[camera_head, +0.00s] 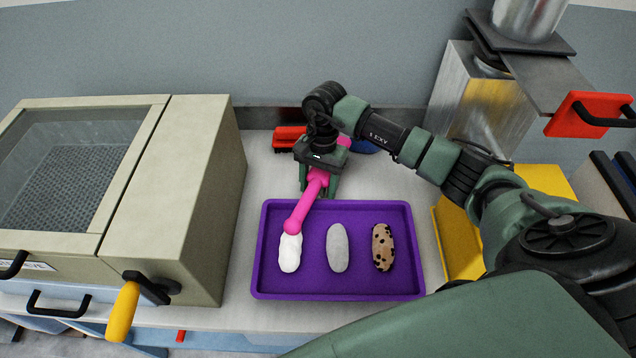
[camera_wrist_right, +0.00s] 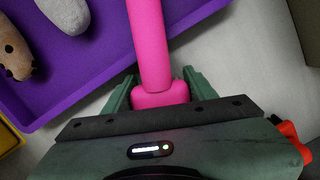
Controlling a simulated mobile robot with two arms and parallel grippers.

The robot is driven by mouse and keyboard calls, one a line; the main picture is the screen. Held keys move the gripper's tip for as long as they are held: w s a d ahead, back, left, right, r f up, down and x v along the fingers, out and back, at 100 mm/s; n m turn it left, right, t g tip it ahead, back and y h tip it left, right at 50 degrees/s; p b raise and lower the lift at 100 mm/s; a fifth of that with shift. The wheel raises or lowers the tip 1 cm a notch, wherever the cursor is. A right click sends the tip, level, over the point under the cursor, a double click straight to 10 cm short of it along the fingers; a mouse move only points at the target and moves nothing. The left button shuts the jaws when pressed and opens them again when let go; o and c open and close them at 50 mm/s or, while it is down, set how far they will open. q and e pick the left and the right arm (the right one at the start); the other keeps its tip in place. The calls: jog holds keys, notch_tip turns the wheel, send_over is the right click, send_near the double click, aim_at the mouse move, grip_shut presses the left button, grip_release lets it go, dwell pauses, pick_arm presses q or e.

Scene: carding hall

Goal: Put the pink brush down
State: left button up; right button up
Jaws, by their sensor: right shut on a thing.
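My right gripper (camera_head: 319,187) is shut on the pink brush (camera_head: 304,204), above the back left part of the purple tray (camera_head: 337,295). The brush's pink handle slants down toward the front, and its rounded end overlaps the white roll (camera_head: 290,255) in the picture; I cannot tell whether they touch. In the right wrist view the pink handle (camera_wrist_right: 151,45) sits between the two green fingers (camera_wrist_right: 156,88). More pink (camera_head: 344,141) shows behind the gripper; whether it belongs to the brush is unclear. My left gripper is out of view.
A grey roll (camera_head: 337,248) and a brown spotted roll (camera_head: 383,248) lie in the tray. A red brush (camera_head: 288,139) and a partly hidden blue thing (camera_head: 363,147) are behind. A beige machine (camera_head: 190,190) stands left, a yellow thing (camera_head: 458,243) right. Bare tabletop (camera_head: 262,180) shows left of the gripper.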

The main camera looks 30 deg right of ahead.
aim_at(321, 172)
jog(key=shift+f+b, duration=0.15)
jog(key=shift+b, duration=0.15)
jog(key=o, duration=1.5)
jog(key=shift+c, duration=0.2)
jog(key=shift+r+p, duration=0.3)
jog(key=shift+p, duration=0.05)
jog(key=r+b, duration=0.1)
jog(key=r, duration=0.2)
jog(key=d+r+b, duration=0.1)
jog(key=r, duration=0.3)
jog(key=w+r+b, duration=0.1)
jog(key=r+b, duration=0.1)
jog(key=r, duration=0.2)
jog(key=shift+d+r, duration=0.1)
jog(key=shift+d, duration=0.1)
jog(key=shift+r, duration=0.25)
